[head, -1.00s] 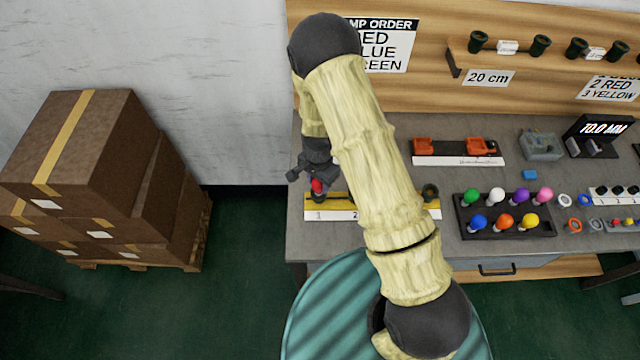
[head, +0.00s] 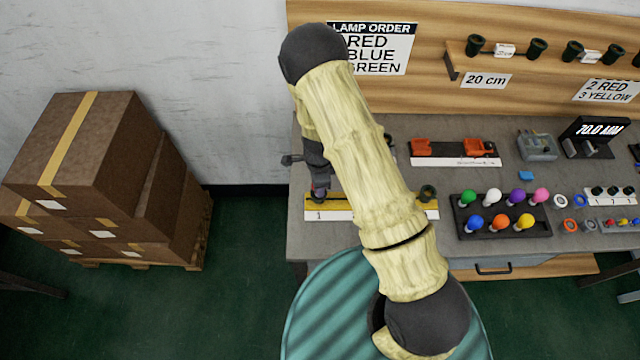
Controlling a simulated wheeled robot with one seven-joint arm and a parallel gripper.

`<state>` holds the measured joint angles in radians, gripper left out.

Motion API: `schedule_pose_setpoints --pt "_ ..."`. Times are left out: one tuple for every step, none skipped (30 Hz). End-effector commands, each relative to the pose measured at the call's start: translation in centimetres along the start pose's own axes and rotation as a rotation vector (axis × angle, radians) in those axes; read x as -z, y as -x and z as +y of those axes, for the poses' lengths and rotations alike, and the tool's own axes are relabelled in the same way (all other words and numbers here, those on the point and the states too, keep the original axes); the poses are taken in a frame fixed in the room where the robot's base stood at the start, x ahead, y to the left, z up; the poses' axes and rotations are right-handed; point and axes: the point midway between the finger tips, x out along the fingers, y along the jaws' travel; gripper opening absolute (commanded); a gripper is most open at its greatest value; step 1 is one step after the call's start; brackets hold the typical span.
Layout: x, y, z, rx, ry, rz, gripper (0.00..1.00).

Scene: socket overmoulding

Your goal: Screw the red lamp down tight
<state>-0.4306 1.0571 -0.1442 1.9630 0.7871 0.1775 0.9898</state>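My gripper (head: 320,188) points down over the left end of the yellow holder strip (head: 342,215), above the place marked 1. The red lamp cannot be made out clearly now; the gripper covers the spot where it showed a second ago. I cannot tell whether the fingers are open or shut on it, or how the lamp sits in the holder. A dark socket (head: 428,192) stands at the strip's right end. My arm hides the middle of the strip.
A black tray (head: 480,233) holds several lamps in other colours. Orange parts (head: 480,147) lie on a rack behind it. Lamp order sign (head: 375,48) on the back board lists red, blue, green. Stacked boxes (head: 90,150) stand left of the bench.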

Motion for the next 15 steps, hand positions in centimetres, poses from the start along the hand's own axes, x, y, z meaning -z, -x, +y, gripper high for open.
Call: schedule_pose_setpoints --pt "0.01 0.26 0.03 -0.001 -0.058 0.001 0.21" --pt "0.01 0.19 0.03 -0.001 -0.081 0.001 0.21" --pt "0.01 0.1 0.01 0.0 -0.103 0.001 0.21" --pt "0.0 0.04 0.0 0.0 -0.108 0.0 0.21" --pt "0.0 0.0 -0.01 0.0 -0.108 0.0 0.21" --pt "-0.01 -0.02 -0.01 0.0 -0.106 0.0 0.21" --pt "-0.01 -0.02 -0.01 0.0 -0.106 0.0 0.21" --pt "-0.01 -0.02 -0.01 0.0 -0.105 0.0 0.21" --pt "-0.01 -0.02 -0.01 0.0 -0.105 0.0 0.4" --pt "-0.02 -0.02 -0.01 0.0 -0.104 0.0 0.46" --pt "-0.02 -0.02 -0.01 0.0 -0.104 0.0 0.52" --pt "-0.02 -0.02 -0.01 0.0 -0.104 0.0 0.6" --pt "-0.02 -0.02 -0.01 0.0 -0.103 0.0 0.64" --pt "-0.02 -0.02 0.0 0.0 -0.103 0.0 0.64" --pt "-0.02 -0.02 0.0 0.0 -0.103 0.0 0.64"
